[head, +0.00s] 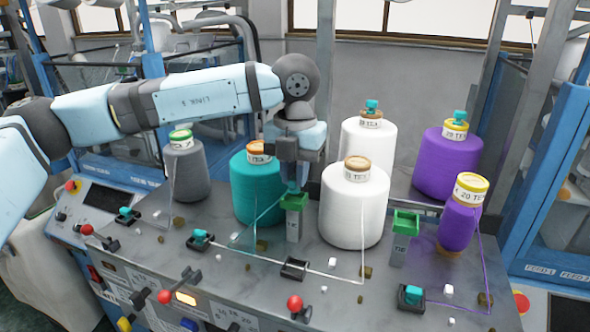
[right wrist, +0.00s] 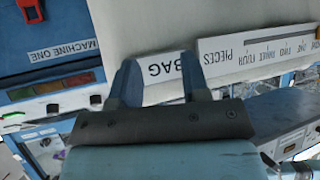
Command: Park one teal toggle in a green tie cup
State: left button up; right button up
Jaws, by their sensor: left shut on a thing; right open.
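Two green tie cups stand on grey posts on the machine top: the left cup (head: 293,202) at the centre and the right cup (head: 405,222). My left gripper (head: 293,187) points down just over the left cup, shut on what seems a teal toggle, mostly hidden by the fingers. I cannot tell whether it touches the cup. Other teal toggles sit in dark holders at the left (head: 126,212), centre left (head: 199,236) and right (head: 411,294). The dark holder (head: 294,267) at the front centre looks empty. My right gripper (right wrist: 161,78) is open with nothing between its fingers.
A teal cone (head: 257,190) and a white cone (head: 354,208) stand close on either side of my left gripper. Purple cones (head: 447,165), another white cone and a grey cone (head: 186,170) stand around. In the right wrist view, a pale lettered panel (right wrist: 160,30) lies beyond the fingers.

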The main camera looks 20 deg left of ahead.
pick_arm(q)
jog(key=shift+f, duration=0.15)
jog(key=shift+f+b, duration=0.2)
jog(key=shift+b, duration=0.1)
jog(key=shift+f, duration=0.1)
jog(key=shift+f+b, duration=0.6)
jog(key=shift+b, duration=0.05)
jog(key=o, duration=0.8)
